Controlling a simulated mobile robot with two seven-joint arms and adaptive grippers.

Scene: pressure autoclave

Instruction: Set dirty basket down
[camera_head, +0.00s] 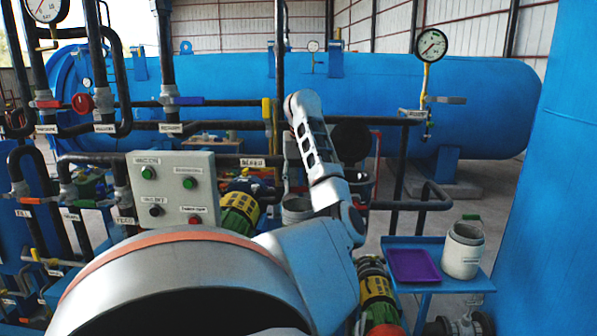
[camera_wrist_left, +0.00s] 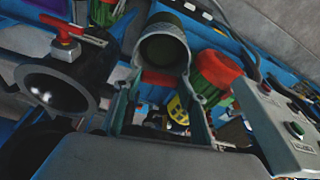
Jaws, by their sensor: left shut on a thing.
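My left gripper (camera_head: 309,130) reaches up and forward in the middle of the head view, seen nearly edge-on. In the left wrist view my left gripper (camera_wrist_left: 161,76) is shut, with a finger on either side of a grey-green round open-mouthed thing. I take this to be the dirty basket (camera_wrist_left: 165,50); its mouth is dark inside, and its contents cannot be made out. The gripper hides most of it in the head view. My right gripper is not in view.
A blue side table (camera_head: 436,279) at the right holds a purple tray (camera_head: 414,265) and a whitish canister (camera_head: 463,252) with a green handle. A control panel (camera_head: 173,188) and pipes stand at the left. A blue tank (camera_head: 480,105) lies behind; a blue wall (camera_head: 560,210) closes the right.

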